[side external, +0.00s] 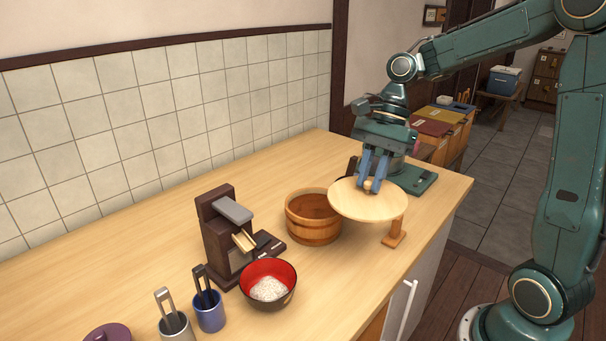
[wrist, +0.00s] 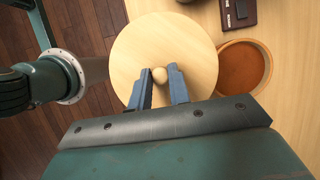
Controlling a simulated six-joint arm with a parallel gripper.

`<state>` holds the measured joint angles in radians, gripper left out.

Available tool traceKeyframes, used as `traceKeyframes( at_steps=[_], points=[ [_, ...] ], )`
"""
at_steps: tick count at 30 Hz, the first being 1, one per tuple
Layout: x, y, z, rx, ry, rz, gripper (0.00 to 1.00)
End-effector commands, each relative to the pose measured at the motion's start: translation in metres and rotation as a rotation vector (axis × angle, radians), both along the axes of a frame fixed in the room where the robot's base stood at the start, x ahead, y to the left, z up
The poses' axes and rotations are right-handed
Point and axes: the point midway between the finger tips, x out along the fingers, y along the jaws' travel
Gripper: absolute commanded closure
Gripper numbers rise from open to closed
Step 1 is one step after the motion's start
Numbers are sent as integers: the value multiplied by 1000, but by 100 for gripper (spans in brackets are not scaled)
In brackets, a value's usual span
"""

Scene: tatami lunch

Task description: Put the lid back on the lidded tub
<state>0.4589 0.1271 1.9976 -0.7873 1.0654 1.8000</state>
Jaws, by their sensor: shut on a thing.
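The lid (side external: 356,207) is a pale round wooden disc with a small round knob (wrist: 160,74) at its middle. My gripper (side external: 375,186) points down and is shut on the knob; in the wrist view its blue fingers (wrist: 161,84) stand on either side of it. The lid is held roughly level above the counter, to the right of the tub. The tub (side external: 313,228) is a round wooden vessel, uncovered, with a brown inside. It also shows in the wrist view (wrist: 265,66), to the right of the lid. The lid hides the tub's right edge in the side view.
A small wooden stand (side external: 394,238) is partly under the lid at the counter's right edge. A dark dispenser (side external: 217,240), a red-lined bowl (side external: 267,300) of white grains and two utensil cups (side external: 209,313) stand left of the tub. The counter (side external: 130,255) is clear toward the tiled wall.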

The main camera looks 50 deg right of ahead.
Motion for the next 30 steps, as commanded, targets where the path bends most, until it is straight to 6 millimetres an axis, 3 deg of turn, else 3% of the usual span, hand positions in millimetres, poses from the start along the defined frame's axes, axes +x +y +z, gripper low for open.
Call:
traceKeyframes(
  at_steps=[8, 13, 30],
  points=[
    [6, -2, 0, -1, -1, -7, 100],
    [24, -8, -2, -2, 0, -31, 100],
    [138, -41, -28, -4, 0, -200, 100]
  ],
)
